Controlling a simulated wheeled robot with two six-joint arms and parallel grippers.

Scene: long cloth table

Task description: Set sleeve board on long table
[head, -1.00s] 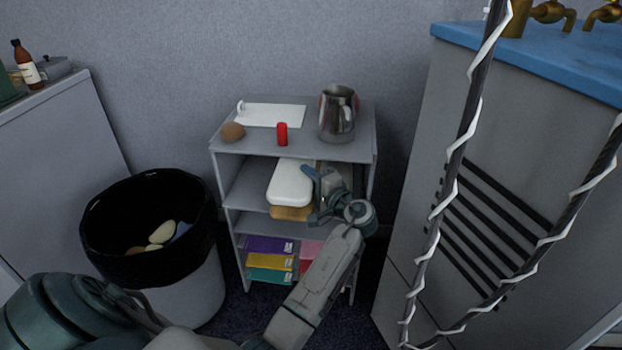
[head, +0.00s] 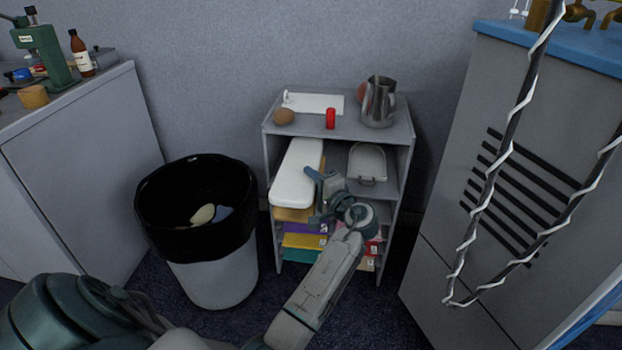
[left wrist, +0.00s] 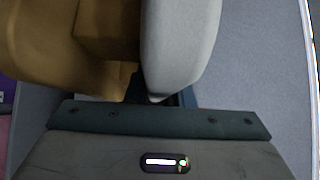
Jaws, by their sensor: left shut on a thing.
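The sleeve board has a long white padded top (head: 299,172) and a tan wooden base (head: 291,214). In the head view it sticks out at the front of the upper compartment of a grey shelf unit (head: 340,139), its far end still inside. My left gripper (head: 318,195) is shut on the sleeve board at its right side. The left wrist view shows the white pad (left wrist: 178,45) and the brown wood (left wrist: 65,50) close against the gripper; the fingertips are mostly hidden there. My right gripper is not in view. The long table is not identifiable in view.
On the shelf top are a metal pitcher (head: 378,103), a red cylinder (head: 331,118) and a brown roundish object (head: 284,116). A metal tray (head: 367,163) lies right of the board. A black-lined bin (head: 197,215) stands left; a grey cabinet (head: 505,170) stands right.

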